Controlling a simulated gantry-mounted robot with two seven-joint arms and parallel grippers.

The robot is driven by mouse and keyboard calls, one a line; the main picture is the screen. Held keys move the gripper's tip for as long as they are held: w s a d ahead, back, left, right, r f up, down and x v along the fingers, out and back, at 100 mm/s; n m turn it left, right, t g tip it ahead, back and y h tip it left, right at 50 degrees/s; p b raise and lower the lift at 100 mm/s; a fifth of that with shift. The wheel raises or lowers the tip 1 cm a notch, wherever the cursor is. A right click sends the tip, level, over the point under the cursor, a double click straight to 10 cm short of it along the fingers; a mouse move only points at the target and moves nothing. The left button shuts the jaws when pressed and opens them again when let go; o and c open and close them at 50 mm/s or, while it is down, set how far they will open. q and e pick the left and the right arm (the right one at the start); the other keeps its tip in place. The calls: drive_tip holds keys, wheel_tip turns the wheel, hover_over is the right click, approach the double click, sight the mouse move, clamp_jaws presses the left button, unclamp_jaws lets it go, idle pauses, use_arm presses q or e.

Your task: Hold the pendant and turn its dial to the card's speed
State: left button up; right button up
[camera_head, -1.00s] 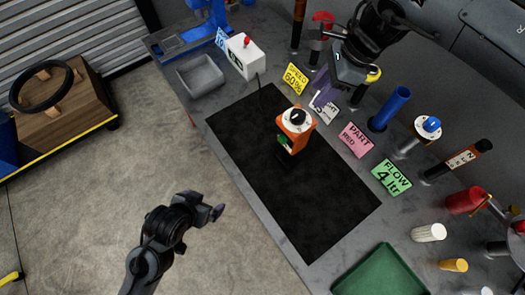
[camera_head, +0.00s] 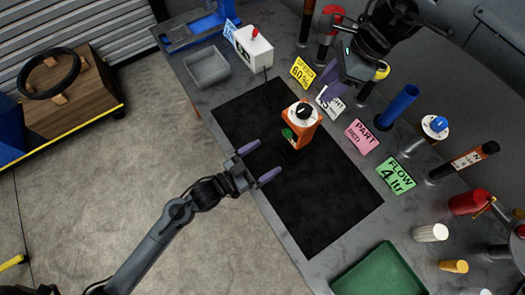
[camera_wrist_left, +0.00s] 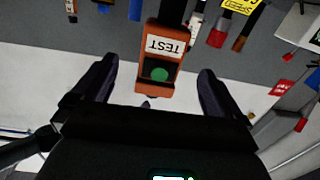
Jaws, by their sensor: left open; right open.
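The orange pendant (camera_head: 307,127) stands on the black mat (camera_head: 315,200), with a black dial (camera_head: 304,111) on a white face at its top. In the left wrist view the pendant (camera_wrist_left: 159,70) shows a "TEST" label and a green button, between and beyond my open fingers. My left gripper (camera_head: 263,162) is open and empty at the mat's near edge, pointing at the pendant and apart from it. My right gripper (camera_head: 331,84) is open above the back of the table, behind the pendant. The yellow speed card (camera_head: 302,73) reads 60%.
A white box with a red button (camera_head: 252,46) and a grey bin (camera_head: 207,68) stand at the back left. Pink (camera_head: 362,136) and green (camera_head: 395,175) cards, a blue cylinder (camera_head: 398,102) and a green tray (camera_head: 380,272) lie to the right. The mat's front is clear.

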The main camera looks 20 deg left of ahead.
sight(292, 134)
use_arm(q)
drive_tip(key=x, duration=0.4)
drive_tip(key=r+x, duration=0.1)
drive_tip(key=x, duration=0.2)
drive_tip(key=r+x, duration=0.1)
drive_tip(key=x, duration=0.3)
drive_tip(key=shift+w+a, duration=0.2)
drive_tip(key=shift+w, duration=0.4)
drive_tip(key=shift+c, duration=0.3)
